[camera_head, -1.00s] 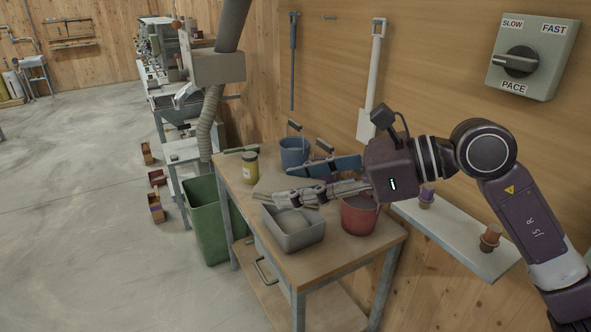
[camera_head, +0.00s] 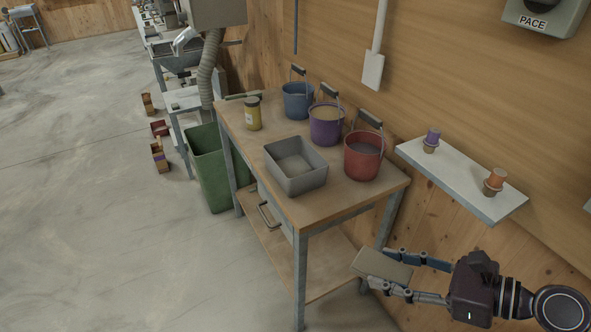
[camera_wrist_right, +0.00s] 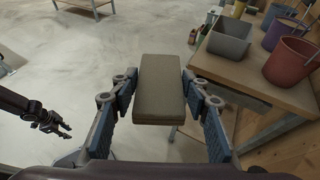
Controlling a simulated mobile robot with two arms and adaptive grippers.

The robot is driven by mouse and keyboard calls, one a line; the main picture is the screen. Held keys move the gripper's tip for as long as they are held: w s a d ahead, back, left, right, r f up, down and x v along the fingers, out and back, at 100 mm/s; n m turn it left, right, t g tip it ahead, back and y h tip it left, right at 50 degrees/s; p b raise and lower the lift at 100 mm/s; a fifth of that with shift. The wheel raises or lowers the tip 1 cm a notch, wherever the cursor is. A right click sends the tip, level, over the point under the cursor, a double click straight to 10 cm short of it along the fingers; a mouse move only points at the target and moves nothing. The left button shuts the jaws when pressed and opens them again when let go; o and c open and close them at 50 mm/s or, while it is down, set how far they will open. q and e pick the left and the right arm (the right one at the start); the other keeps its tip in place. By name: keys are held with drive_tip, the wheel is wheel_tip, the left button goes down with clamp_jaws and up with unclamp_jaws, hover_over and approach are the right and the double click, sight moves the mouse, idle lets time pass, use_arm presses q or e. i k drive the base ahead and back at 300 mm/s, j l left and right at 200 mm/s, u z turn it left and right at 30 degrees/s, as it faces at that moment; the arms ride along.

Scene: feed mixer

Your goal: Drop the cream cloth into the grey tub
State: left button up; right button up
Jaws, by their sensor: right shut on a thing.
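The cream cloth (camera_head: 378,267) looks like a flat, folded block with rounded edges. My right gripper (camera_head: 388,270) is shut on it and holds it in front of the table's right front corner, away from the tub. In the right wrist view the cloth (camera_wrist_right: 160,92) sits between the two fingers. The grey tub (camera_head: 297,182) is a rectangular, open bin on the table and looks empty inside. It also shows at the upper right of the right wrist view (camera_wrist_right: 227,45). My left gripper (camera_wrist_right: 58,127) shows small at the left of the right wrist view, its jaws unclear.
On the table (camera_head: 330,205) stand a red bucket (camera_head: 362,162), a purple bucket (camera_head: 325,130), a blue bucket (camera_head: 297,103) and a yellow jar (camera_head: 253,115). A wall shelf (camera_head: 470,185) holds two small items. A green bin (camera_head: 207,175) stands left of the table.

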sight(295, 165)
drive_tip(key=i+j+z, duration=0.1)
drive_tip(key=z, duration=0.35)
drive_tip(key=i+j+z, duration=0.1)
drive_tip(key=z, duration=0.35)
drive_tip(key=i+j+z, duration=0.15)
drive_tip(key=j, duration=0.5)
drive_tip(key=i+j+z, duration=0.15)
drive_tip(key=j, duration=0.45)
drive_tip(key=i+j+z, duration=0.1)
drive_tip(key=j, duration=0.6)
drive_tip(key=i+j+z, duration=0.15)
drive_tip(key=j, duration=0.5)
